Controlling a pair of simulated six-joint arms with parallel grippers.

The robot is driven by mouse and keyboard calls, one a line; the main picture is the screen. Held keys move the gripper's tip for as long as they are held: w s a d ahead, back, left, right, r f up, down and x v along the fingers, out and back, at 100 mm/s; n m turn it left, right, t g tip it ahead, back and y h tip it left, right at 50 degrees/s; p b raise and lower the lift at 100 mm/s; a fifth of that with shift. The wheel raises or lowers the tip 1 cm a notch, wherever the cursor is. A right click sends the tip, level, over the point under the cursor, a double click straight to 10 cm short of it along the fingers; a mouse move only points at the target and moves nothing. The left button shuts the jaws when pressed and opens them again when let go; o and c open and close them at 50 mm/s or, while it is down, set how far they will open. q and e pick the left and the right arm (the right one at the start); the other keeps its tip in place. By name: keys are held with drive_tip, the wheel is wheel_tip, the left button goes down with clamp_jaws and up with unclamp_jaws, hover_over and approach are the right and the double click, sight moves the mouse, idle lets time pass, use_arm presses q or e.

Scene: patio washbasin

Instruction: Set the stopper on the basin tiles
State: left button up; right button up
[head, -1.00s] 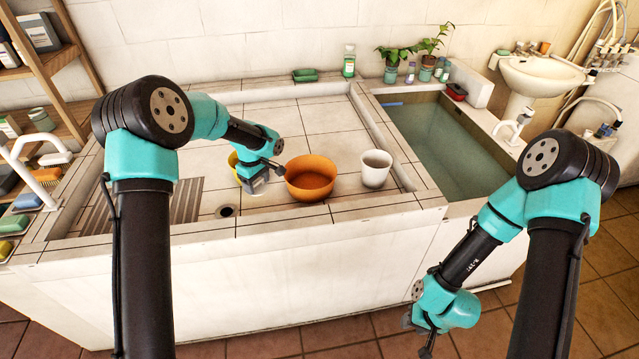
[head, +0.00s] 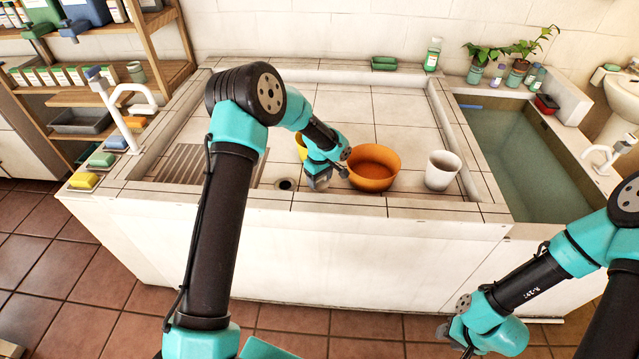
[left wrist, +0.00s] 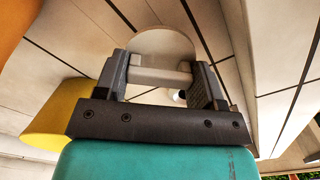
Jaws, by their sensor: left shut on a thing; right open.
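My left gripper (head: 318,184) is low over the basin tiles, between the drain hole (head: 285,184) and the orange bowl (head: 374,168). In the left wrist view its fingers are shut on a pale grey bar, which appears to be the handle of the stopper (left wrist: 165,42). A pale round disc, apparently the stopper's body, shows beyond the bar. In the head view the gripper hides the stopper; I cannot tell whether it touches the tiles. My right gripper (head: 466,348) hangs in front of the basin at the bottom edge, open.
A yellow object (head: 301,146) stands partly hidden behind my left gripper. A white cup (head: 443,170) stands right of the bowl. A ribbed draining area (head: 207,165) lies to the left. A water-filled trough (head: 515,140) is at the right. The tiles behind the bowl are clear.

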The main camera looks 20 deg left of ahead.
use_arm(q)
drive_tip(key=shift+f, duration=1.25)
drive_tip(key=shift+f, duration=0.1)
drive_tip(key=o, duration=0.9)
wheel_tip(320, 180, up, 12)
drive_tip(key=shift+r, duration=0.15)
